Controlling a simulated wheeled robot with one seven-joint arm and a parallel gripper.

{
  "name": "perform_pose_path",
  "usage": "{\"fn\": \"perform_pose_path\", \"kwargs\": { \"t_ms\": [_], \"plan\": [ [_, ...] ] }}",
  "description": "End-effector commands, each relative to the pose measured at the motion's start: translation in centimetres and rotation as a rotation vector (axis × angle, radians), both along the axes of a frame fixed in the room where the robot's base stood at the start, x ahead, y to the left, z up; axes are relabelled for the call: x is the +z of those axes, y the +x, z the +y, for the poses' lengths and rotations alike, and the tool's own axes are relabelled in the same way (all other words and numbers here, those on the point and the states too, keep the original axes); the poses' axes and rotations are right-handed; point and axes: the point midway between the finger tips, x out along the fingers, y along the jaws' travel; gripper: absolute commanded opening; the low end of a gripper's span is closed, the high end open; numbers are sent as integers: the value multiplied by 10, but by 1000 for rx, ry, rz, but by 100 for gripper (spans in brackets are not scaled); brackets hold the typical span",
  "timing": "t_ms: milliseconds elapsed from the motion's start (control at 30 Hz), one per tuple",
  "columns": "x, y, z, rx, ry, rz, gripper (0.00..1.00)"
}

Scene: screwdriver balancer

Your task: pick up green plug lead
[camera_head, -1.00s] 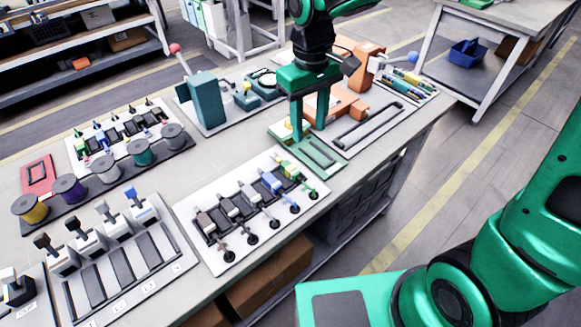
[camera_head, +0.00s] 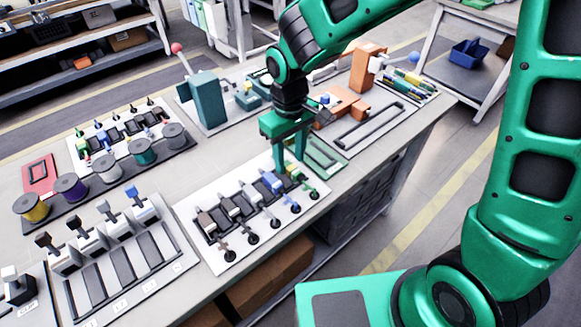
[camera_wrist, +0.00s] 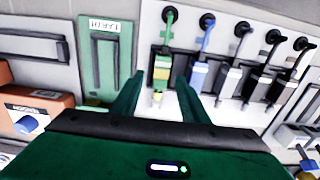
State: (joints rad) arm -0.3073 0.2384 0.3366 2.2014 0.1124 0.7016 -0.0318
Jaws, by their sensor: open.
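The green plug lead (camera_head: 312,192) is at the right end of a row of plug leads on a white board (camera_head: 215,260). In the wrist view, the green plug lead (camera_wrist: 161,70) has a green block body, a yellowish end and a cord running to a round dark socket. My gripper (camera_head: 290,162) is above that end of the row, fingers pointing down. In the wrist view my gripper (camera_wrist: 156,88) is open, with the green plug's body between and just beyond its two fingertips. No contact shows. The head view partly hides the plug behind the fingers.
The blue plug lead (camera_wrist: 200,75) sits close beside the green one, with grey and dark leads beyond. On the other side is a green tray marked EARTH (camera_wrist: 85,60). An orange fixture (camera_head: 345,105) stands farther back. Spools (camera_head: 69,187) are at left.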

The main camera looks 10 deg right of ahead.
Motion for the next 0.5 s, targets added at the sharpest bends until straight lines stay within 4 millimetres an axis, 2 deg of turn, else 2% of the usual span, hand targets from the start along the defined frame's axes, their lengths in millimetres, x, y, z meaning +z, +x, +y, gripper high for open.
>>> {"fn": "perform_pose_path", "kwargs": {
  "t_ms": [100, 367, 400, 500],
  "plan": [
    [-11, 0, 0, 0, -1, 2, 41],
    [-13, 0, 0, 0, 0, 0, 41],
    [-13, 0, 0, 0, 0, 0, 36],
    [-13, 0, 0, 0, 0, 0, 12]
  ]
}}
